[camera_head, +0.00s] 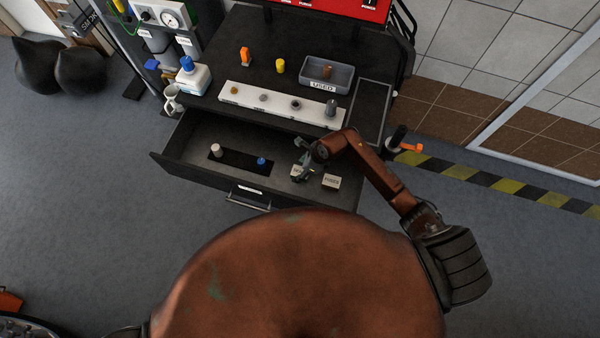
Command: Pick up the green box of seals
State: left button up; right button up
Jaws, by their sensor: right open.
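The open drawer (180,155) of the dark workbench holds two small labelled boxes at its right end. The right one is a pale beige box (331,181) with a label that looks like "FUSES". The other small box (296,170) is partly hidden by my right gripper, and its colour and label cannot be made out. No box in view is clearly green. My right gripper (302,167) is open, pointing down into the drawer, over or beside the partly hidden box; whether it touches is unclear. My left gripper is not in view.
A black mat (236,160) in the drawer carries a beige and a blue piece. On the bench stand a white strip (265,98) with several parts, a grey "USED" tray (345,77) and a blue-capped bottle (193,77). An orange-ended handle (410,147) sticks out at the right.

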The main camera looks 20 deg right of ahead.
aim_at(298, 171)
jog(key=x, duration=0.4)
jog(key=shift+w+f+b, duration=0.2)
jog(key=shift+b, duration=0.1)
jog(key=shift+d, duration=0.1)
jog(key=shift+c, duration=0.2)
jog(key=c, duration=1.2)
jog(key=shift+c, duration=0.2)
